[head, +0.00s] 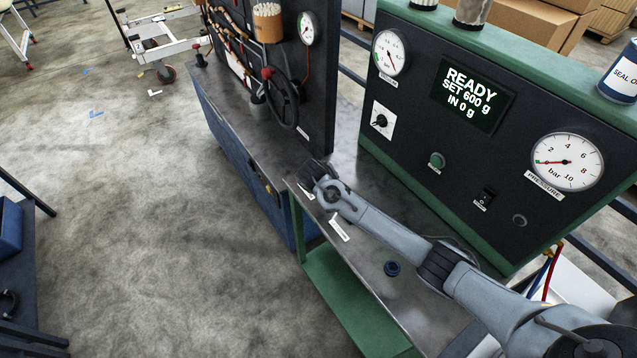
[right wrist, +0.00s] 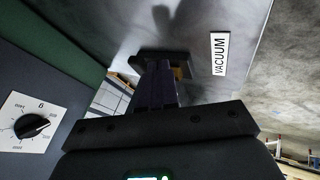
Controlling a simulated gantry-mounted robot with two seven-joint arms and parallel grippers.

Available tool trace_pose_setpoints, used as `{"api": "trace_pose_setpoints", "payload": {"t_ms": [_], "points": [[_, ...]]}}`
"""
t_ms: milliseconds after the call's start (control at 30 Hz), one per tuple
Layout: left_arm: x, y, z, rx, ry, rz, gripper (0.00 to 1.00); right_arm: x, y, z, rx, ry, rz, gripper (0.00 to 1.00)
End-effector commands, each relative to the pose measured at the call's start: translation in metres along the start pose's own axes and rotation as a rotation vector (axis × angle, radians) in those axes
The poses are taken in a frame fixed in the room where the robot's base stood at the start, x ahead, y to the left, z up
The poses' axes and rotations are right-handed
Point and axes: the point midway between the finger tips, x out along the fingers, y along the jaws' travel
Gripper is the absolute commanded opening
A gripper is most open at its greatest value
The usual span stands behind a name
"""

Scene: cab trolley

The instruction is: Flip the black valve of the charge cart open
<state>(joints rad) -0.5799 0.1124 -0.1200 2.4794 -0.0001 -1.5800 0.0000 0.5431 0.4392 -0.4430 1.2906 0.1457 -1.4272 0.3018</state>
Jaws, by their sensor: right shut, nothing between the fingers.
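My right gripper (head: 313,175) reaches in from the right in the head view, low over the back-left end of the charge cart's metal top. The right wrist view shows its narrow dark fingers (right wrist: 162,88) together and empty. A black valve handle (right wrist: 165,55) lies crosswise just beyond the fingertips, with a bit of brass beside it. I cannot tell whether the fingers touch it. A white VACUUM label (right wrist: 219,54) is right of the handle. In the head view my gripper hides most or all of this valve. My left gripper is out of view.
The cart's black panel (head: 440,165) rises behind, with a display reading READY, gauges and a rotary knob (head: 380,121). A dark blue cap (head: 392,268) is on the cart top. Open floor (head: 180,220) is at left.

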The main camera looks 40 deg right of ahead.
Motion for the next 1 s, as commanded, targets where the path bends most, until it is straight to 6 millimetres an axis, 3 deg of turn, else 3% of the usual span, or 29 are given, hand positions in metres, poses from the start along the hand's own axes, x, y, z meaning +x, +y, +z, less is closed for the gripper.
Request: {"api": "trace_pose_setpoints", "payload": {"t_ms": [1000], "points": [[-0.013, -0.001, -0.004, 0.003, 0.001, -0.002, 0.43, -0.002, -0.004, -0.003, -0.084, 0.043, -0.045, 0.00]]}}
